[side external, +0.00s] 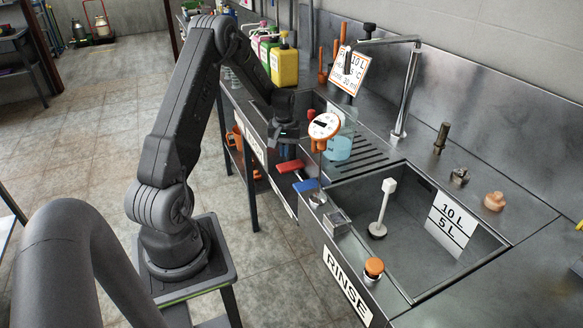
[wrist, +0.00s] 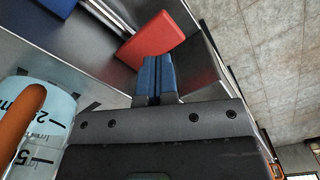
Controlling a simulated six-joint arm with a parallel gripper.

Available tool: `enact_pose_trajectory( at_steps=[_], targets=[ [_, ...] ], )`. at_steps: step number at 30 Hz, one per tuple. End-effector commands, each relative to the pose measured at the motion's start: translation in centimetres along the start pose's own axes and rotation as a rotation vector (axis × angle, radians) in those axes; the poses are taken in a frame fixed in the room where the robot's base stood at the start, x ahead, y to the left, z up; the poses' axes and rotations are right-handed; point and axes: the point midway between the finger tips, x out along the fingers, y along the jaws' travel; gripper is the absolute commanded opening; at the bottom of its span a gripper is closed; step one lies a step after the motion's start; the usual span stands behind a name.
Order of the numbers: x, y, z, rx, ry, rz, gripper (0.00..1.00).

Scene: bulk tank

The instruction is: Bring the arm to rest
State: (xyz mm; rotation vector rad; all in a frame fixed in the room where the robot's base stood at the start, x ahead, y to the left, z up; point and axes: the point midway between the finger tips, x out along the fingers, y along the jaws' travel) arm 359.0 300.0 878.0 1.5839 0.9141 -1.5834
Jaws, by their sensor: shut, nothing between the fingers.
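My arm reaches over the front edge of the steel sink, and my gripper (side external: 287,153) points down beside the front panel. In the wrist view its two blue fingers (wrist: 152,78) are together with nothing between them. A red lever (side external: 290,166) is right at the fingertips; it also shows in the wrist view (wrist: 151,36), just beyond them. I cannot tell whether they touch. A blue lever (side external: 305,185) is a little nearer the side camera.
A clear jug with blue liquid (side external: 338,149) and an orange-rimmed round display (side external: 323,125) stand close to my gripper. The rinse basin (side external: 455,265) holds a white-handled plunger-like tool (side external: 384,205). Bottles (side external: 284,66) line the back counter.

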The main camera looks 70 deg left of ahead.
Motion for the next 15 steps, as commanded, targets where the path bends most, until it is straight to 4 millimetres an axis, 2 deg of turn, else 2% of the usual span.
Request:
enact_pose_trajectory(
  at_steps=[2,5,8,11,12,13,15],
  targets=[
    [-0.4,0.1,-0.2,0.006,0.012,0.003,0.0],
    [-2.7,0.9,-1.4,0.044,0.078,0.019,0.0],
    [-7.7,2.6,-3.1,0.123,0.211,0.047,0.0],
    [-14.4,4.9,-4.0,0.233,0.374,0.076,0.0],
    [-17.3,5.9,-3.6,0.28,0.433,0.087,0.0],
    [-19.2,6.7,-3.0,0.316,0.473,0.095,0.0],
    [-23.1,8.4,-0.6,0.394,0.539,0.112,0.0]
  ],
)
